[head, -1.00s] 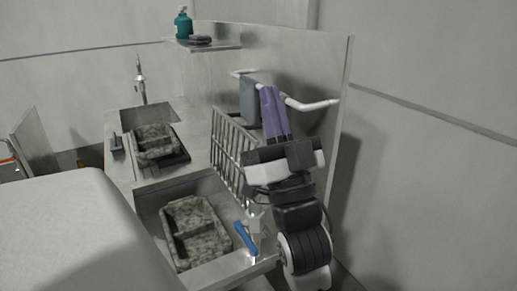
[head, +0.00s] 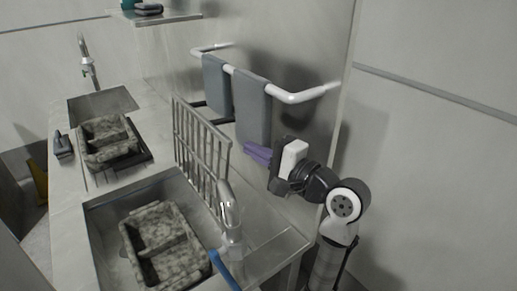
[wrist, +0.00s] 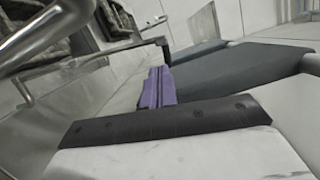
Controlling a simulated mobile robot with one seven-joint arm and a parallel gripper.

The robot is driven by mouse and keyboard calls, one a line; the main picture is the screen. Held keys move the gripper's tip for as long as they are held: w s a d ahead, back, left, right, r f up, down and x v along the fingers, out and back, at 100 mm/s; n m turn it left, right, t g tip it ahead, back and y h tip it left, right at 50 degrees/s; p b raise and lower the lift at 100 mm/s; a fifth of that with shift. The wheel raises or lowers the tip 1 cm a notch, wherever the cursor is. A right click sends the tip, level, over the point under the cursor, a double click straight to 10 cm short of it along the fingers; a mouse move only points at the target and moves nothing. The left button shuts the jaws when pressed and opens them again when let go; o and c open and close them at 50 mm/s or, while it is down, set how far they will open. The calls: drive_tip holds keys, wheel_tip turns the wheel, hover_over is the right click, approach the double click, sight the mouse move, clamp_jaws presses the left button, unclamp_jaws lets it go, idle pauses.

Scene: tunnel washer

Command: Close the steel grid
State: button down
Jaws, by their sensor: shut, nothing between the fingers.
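The steel grid (head: 200,150) stands upright along the wall side of the near basin (head: 100,225), its bars running up and down. My gripper (head: 256,153) has purple fingers, which are together and empty. It is on the wall side of the grid, right of its upper right edge and below the hanging grey towels. The fingers point left toward the grid; I cannot tell whether they touch it. In the wrist view the purple fingers (wrist: 157,88) show closed side by side, with metal bars at the upper left.
A white rail (head: 300,96) with grey towels (head: 254,108) is on the wall just above my gripper. A faucet (head: 229,205) and a blue handle (head: 223,270) are at the near basin. Speckled trays sit in the near basin (head: 165,250) and by the far basin (head: 108,140).

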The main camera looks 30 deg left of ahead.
sight(229, 151)
drive_tip(key=w+a+p, duration=0.1)
drive_tip(key=a, duration=0.5)
drive_tip(key=shift+a+r, duration=0.1)
drive_tip(key=s, duration=0.1)
drive_tip(key=s+a+n, duration=0.1)
drive_tip(key=s, duration=0.1)
drive_tip(key=shift+s+a+n+p, duration=0.2)
drive_tip(key=shift+s+n+p, duration=0.1)
drive_tip(key=shift+p, duration=0.05)
drive_tip(key=shift+d, duration=0.1)
